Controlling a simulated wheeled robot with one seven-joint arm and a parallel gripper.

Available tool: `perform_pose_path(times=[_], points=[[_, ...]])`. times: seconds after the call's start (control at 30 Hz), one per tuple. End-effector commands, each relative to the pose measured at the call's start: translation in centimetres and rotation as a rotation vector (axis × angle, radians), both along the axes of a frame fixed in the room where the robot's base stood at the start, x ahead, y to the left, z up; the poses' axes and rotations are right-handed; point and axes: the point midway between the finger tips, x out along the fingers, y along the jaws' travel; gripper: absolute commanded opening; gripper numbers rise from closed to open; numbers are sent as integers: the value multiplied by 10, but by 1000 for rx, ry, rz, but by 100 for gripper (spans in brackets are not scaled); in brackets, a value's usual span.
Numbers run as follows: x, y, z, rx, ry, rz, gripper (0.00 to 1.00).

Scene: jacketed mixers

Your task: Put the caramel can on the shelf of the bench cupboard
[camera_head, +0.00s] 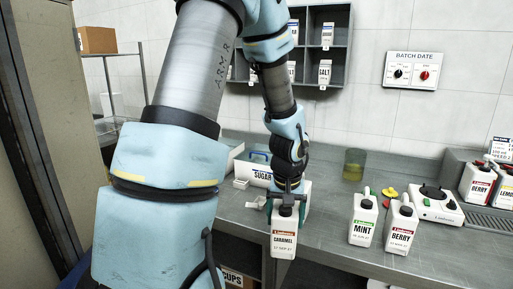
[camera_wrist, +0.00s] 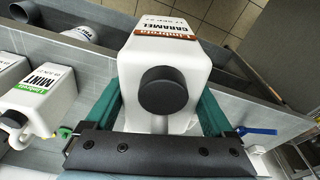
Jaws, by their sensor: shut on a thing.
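The caramel can (camera_head: 284,238) is a white jug with a dark cap and a label reading CARAMEL. My gripper (camera_head: 287,205) is shut on it and holds it upright at the front of the bench. In the wrist view the caramel can (camera_wrist: 165,65) sits between the green fingers of my gripper (camera_wrist: 160,115), its dark cap facing the camera. Whether its base touches anything is unclear. No open bench cupboard or its shelf can be made out clearly; the area under the bench is partly hidden by my arm.
A MINT can (camera_head: 363,220) and a BERRY can (camera_head: 399,228) stand on the bench to the right. A SUGAR bin (camera_head: 262,176) is behind my gripper. A CUPS box (camera_head: 236,279) shows low down.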

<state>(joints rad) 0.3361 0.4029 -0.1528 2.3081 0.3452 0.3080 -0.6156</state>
Motion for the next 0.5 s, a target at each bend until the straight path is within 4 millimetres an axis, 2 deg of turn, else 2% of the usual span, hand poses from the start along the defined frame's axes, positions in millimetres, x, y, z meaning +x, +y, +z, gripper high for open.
perform_pose_path(times=[0.03, 0.23, 0.4, 0.5], points=[[3, 22, -18, 4, 7, 28, 0], [16, 96, -78, 4, 6, 102, 0], [24, 136, -112, 2, 3, 141, 0], [28, 152, -125, 1, 1, 157, 0]])
